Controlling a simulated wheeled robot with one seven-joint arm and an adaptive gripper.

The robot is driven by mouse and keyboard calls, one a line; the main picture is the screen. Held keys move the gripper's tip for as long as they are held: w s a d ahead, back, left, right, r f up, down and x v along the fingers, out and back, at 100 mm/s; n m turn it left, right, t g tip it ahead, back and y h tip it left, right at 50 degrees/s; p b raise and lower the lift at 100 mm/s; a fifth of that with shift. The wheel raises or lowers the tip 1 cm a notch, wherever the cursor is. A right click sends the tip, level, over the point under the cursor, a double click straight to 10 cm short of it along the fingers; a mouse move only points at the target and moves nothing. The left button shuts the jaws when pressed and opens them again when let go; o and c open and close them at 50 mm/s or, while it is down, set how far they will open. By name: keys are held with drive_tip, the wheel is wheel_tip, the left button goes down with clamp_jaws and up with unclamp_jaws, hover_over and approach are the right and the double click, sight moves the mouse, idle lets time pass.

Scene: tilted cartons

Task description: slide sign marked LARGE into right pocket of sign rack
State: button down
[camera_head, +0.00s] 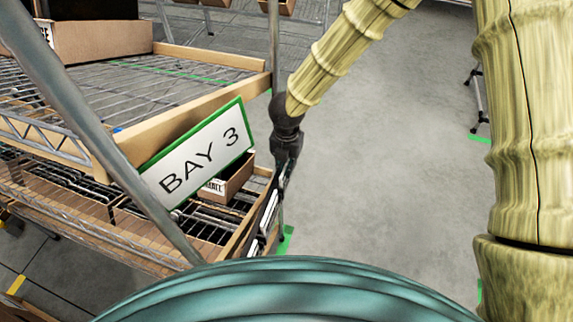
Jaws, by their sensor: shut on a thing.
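My gripper (284,180) is dark and points down at the right end of the shelf unit. It is shut on a thin white sign (269,211), seen almost edge-on beside the shelf's end. The word on this sign cannot be read from here. Another white, dark-edged piece (263,240) shows just below it at the shelf end. It may be part of the sign rack or another sign; I cannot tell which. The rack's pockets are not clearly visible, and the sign's lower edge is hard to make out.
A green-edged BAY 3 board (196,155) hangs tilted on the shelf front. A small carton (230,180) sits behind it on the lower wire shelf. A slanting metal post (95,125) crosses the left. Open grey floor (380,180) lies to the right.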

idle(0.3)
drive_tip(key=c, duration=1.5)
unclamp_jaws()
wheel_tip(320, 180, up, 12)
